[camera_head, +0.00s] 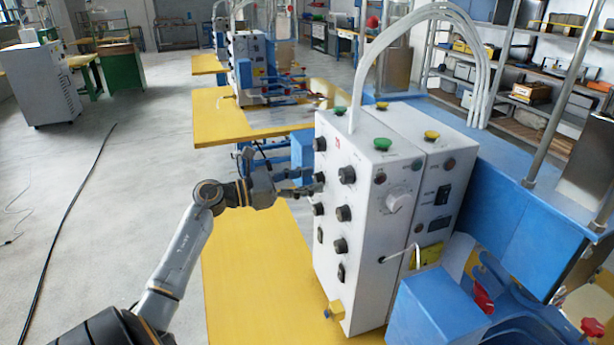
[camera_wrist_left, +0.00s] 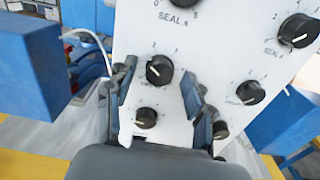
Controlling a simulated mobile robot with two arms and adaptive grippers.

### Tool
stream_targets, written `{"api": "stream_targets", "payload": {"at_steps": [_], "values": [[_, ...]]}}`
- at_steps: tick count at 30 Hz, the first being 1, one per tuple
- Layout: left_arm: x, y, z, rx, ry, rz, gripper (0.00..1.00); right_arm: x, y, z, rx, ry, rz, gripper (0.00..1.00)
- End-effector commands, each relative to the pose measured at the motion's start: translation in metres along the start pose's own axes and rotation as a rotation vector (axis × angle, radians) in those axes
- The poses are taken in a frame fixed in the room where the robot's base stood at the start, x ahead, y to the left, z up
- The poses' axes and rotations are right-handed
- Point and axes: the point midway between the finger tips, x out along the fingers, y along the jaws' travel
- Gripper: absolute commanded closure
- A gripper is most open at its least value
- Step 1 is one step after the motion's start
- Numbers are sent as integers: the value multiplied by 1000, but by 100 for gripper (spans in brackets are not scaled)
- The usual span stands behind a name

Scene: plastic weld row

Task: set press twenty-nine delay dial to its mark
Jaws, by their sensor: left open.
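The white control box (camera_head: 350,250) of the near press carries several black dials on its left face. My left gripper (camera_head: 308,182) is open at that face, reaching in from the left. In the left wrist view, the open fingers (camera_wrist_left: 158,82) stand on either side of a black dial (camera_wrist_left: 160,70), with a visible gap around it. Its white pointer line shows, pointing towards the left. Its label is too small to read, so I cannot tell whether it is the delay dial or where its mark is. My right gripper is not in view.
A lower dial (camera_wrist_left: 146,117) and a right dial (camera_wrist_left: 248,93) sit close to the fingers. Another dial (camera_wrist_left: 298,30) is marked SEAL. The yellow table (camera_head: 250,270) lies below my arm. A second press (camera_head: 250,65) stands farther back. The floor at left is mostly clear.

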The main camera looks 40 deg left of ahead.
Motion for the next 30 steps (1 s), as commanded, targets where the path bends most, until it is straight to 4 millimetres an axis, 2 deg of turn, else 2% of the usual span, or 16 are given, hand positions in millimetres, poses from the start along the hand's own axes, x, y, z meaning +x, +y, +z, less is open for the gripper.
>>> {"api": "stream_targets", "payload": {"at_steps": [8, 16, 25, 30], "values": [[2, 0, 0, 0, 0, 0, 47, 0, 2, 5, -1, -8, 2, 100], [2, 0, 0, 0, 0, 0, 100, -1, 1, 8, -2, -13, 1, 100], [1, 0, 0, -26, 0, -1, 100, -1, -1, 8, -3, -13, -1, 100], [1, 0, 0, -99, 1, 0, 100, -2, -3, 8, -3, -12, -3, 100]]}}
